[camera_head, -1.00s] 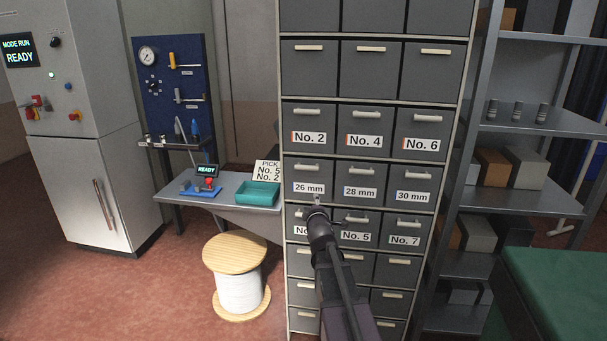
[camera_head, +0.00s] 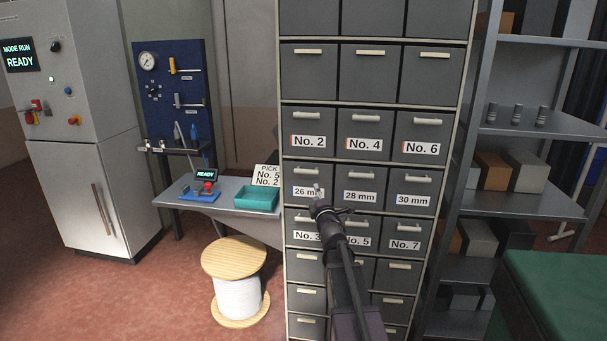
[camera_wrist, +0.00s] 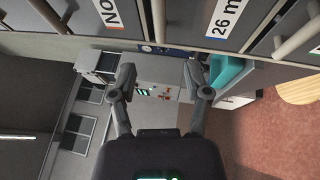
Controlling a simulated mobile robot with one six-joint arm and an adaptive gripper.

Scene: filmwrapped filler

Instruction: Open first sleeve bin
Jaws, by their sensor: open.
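A grey drawer cabinet (camera_head: 281,150) stands in the middle, its bins labelled. The upper labelled row holds bin No. 2 (camera_head: 308,125), bin No. 4 (camera_head: 363,128) and bin No. 6 (camera_head: 419,131). Below are the 26 mm, 28 mm and 30 mm bins, then bin No. 3 (camera_head: 306,236), bin No. 5 (camera_head: 358,242) and bin No. 7 (camera_head: 405,245). All look shut. My gripper (camera_head: 318,190) is open and empty before the 26 mm bin, hiding part of its label. In the wrist view (camera_wrist: 160,76), the 26 mm label (camera_wrist: 228,16) lies beyond the right finger.
A pick card (camera_head: 267,175) reads No. 5, No. 2, above a teal tray (camera_head: 257,199) on a side bench. A wire spool (camera_head: 236,280) stands left of the cabinet. Metal shelving (camera_head: 530,130) and a green-topped table (camera_head: 560,285) are at the right.

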